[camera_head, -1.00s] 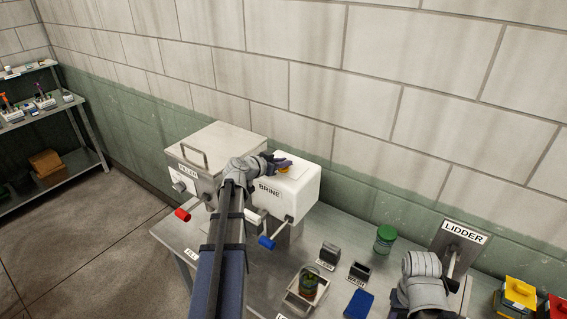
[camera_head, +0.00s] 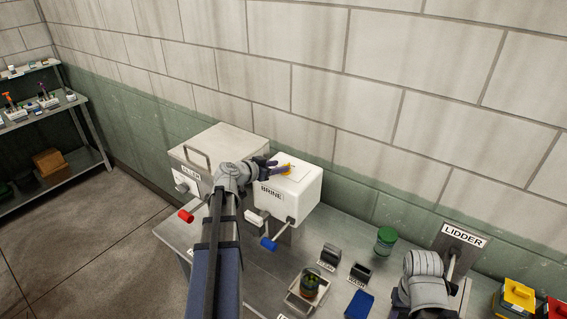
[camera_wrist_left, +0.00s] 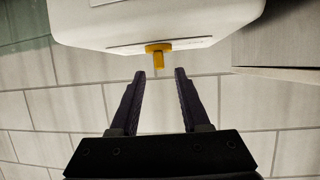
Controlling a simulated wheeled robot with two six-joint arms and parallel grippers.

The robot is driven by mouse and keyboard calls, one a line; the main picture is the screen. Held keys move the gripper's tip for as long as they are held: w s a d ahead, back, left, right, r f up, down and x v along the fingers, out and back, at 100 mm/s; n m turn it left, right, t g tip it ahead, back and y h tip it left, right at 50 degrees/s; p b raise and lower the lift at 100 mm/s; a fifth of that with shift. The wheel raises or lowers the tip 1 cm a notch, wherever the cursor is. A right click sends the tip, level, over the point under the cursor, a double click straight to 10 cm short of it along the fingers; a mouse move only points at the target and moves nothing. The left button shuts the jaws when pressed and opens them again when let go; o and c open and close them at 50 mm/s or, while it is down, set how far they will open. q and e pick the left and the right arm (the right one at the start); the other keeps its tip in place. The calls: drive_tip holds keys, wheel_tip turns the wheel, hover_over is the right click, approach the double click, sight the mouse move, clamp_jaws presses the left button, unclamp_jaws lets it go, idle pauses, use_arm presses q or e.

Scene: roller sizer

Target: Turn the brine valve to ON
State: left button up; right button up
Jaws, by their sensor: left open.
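The white BRINE box (camera_head: 299,203) stands on the steel table near the wall, with a yellow valve handle (camera_head: 286,169) on a pale plate on its top. In the left wrist view the yellow handle (camera_wrist_left: 158,51) sticks out from the white box (camera_wrist_left: 200,18). My left gripper (camera_wrist_left: 160,74) is open, and its two dark fingers point at the handle, one to either side of its line. The handle appears just beyond the fingertips, not gripped. In the head view my left gripper (camera_head: 274,164) is at the box top beside the handle. My right gripper is hidden below its wrist.
A grey steel filler box (camera_head: 217,150) stands left of the BRINE box. A red-tipped lever (camera_head: 186,216) and a blue-tipped lever (camera_head: 269,243) stick out in front. A jar in a tray (camera_head: 309,285), a green-lidded jar (camera_head: 385,241) and the LIDDER (camera_head: 463,236) are to the right.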

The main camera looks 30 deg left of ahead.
use_arm(q)
drive_tip(key=shift+p+v, duration=0.35)
drive_tip(key=shift+v, duration=1.3)
use_arm(e)
drive_tip(key=shift+r, duration=0.65)
use_arm(q)
drive_tip(key=shift+f, duration=0.15)
use_arm(e)
drive_tip(key=shift+s+f, duration=0.1)
